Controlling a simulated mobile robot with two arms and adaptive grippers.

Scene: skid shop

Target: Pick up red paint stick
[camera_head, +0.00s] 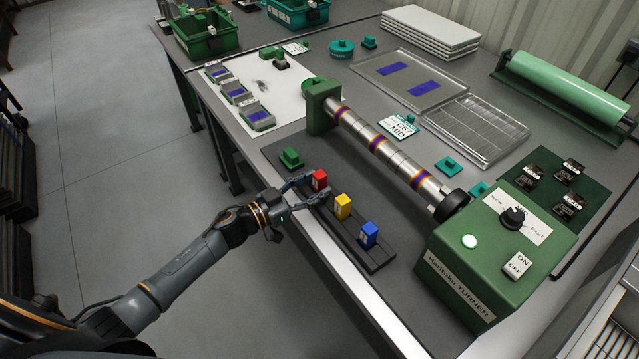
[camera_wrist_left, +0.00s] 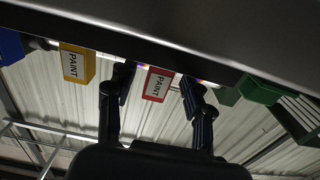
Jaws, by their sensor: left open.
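The red paint stick (camera_head: 319,180) stands in a dark rack (camera_head: 375,262) near the table's front edge, with a yellow paint stick (camera_head: 343,206) and a blue paint stick (camera_head: 368,235) in line to its right. My left gripper (camera_head: 306,188) is open, with its fingers on either side of the red stick. In the left wrist view the red stick (camera_wrist_left: 158,85), labelled PAINT, shows between the two spread fingers (camera_wrist_left: 158,92), with a gap on each side. The yellow stick (camera_wrist_left: 75,64) is at the left there. My right gripper is in neither view.
A green block (camera_head: 291,158) sits just left of the red stick. Behind the rack is a metal roller (camera_head: 380,148) on a green turner machine (camera_head: 490,255). Green bins (camera_head: 205,35) and a white sheet (camera_head: 262,85) lie at the far left of the table.

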